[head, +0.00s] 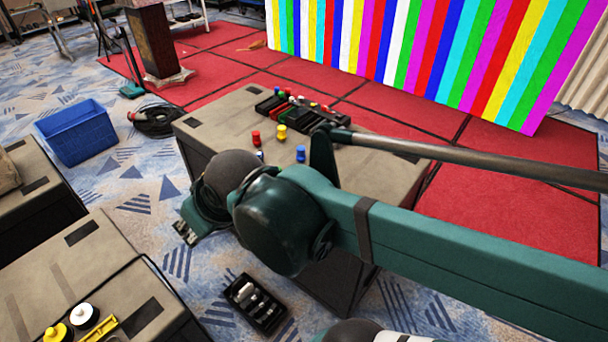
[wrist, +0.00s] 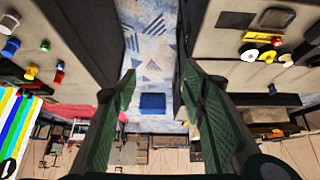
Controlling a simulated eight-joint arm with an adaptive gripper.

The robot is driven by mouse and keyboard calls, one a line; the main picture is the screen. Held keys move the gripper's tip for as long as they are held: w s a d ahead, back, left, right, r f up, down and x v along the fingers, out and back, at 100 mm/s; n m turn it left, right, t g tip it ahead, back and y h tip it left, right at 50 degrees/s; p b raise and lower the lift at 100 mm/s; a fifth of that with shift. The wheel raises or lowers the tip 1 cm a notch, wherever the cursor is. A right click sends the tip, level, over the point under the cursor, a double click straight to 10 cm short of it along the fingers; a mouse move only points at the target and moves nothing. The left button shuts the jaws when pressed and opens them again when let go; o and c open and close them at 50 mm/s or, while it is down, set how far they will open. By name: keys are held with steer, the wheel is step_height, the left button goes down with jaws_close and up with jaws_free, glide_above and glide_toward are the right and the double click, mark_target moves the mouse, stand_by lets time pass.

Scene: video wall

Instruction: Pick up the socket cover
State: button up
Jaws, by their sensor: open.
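I cannot tell for sure which small piece is the socket cover. On the middle case in the head view stand a red piece (head: 256,137), a yellow piece (head: 281,132) and a blue piece (head: 301,153), all capped and upright. The wrist view shows similar pieces at left, among them a blue one (wrist: 10,47) and a yellow one (wrist: 31,72). My gripper (wrist: 160,84) is open and empty, its green fingers wide apart over the carpet gap between two cases. In the head view my arm hides part of the middle case, and the fingers are hardly visible.
The middle case (head: 215,125) also bears a black rack (head: 290,106). The left case (head: 85,270) carries a white-and-black disc (head: 84,316) and yellow parts (head: 98,330). A blue bin (head: 75,132) and a black tray (head: 255,303) are on the floor. A striped video wall (head: 420,50) stands behind.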

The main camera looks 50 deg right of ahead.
steer(key=w+d+f+m+g+h+p, duration=0.15)
steer(key=w+d+m, duration=0.3)
steer(key=d, duration=0.65)
steer(key=w+d+f+m+g+p, duration=0.1)
steer(key=w+d+m+g+p, duration=0.15)
steer(key=w+d, duration=0.6)
steer(key=s+d+f+m+p, duration=0.1)
steer(key=d+f, duration=0.3)
steer(key=d, duration=0.4)
steer(key=s+d+f+m+g+p, duration=0.1)
steer(key=s+d+f+m, duration=0.1)
steer(key=d, duration=0.6)
steer(key=s+d+f+m+g+p, duration=0.1)
steer(key=s+d+f+m+p, duration=0.1)
steer(key=d+f, duration=0.4)
steer(key=shift+s+d+m, duration=0.2)
steer(key=shift+d+m, duration=0.1)
steer(key=shift+d, duration=0.2)
steer(key=shift+s+d+m, duration=0.15)
steer(key=shift+d+m, duration=0.15)
steer(key=shift+d, duration=0.15)
steer(key=shift+s+d+f, duration=0.15)
steer(key=shift+d+f, duration=0.2)
steer(key=shift+d, duration=0.05)
steer(key=shift+f, duration=0.1)
steer(key=shift+d+f, duration=0.1)
steer(key=shift+f, duration=1.1)
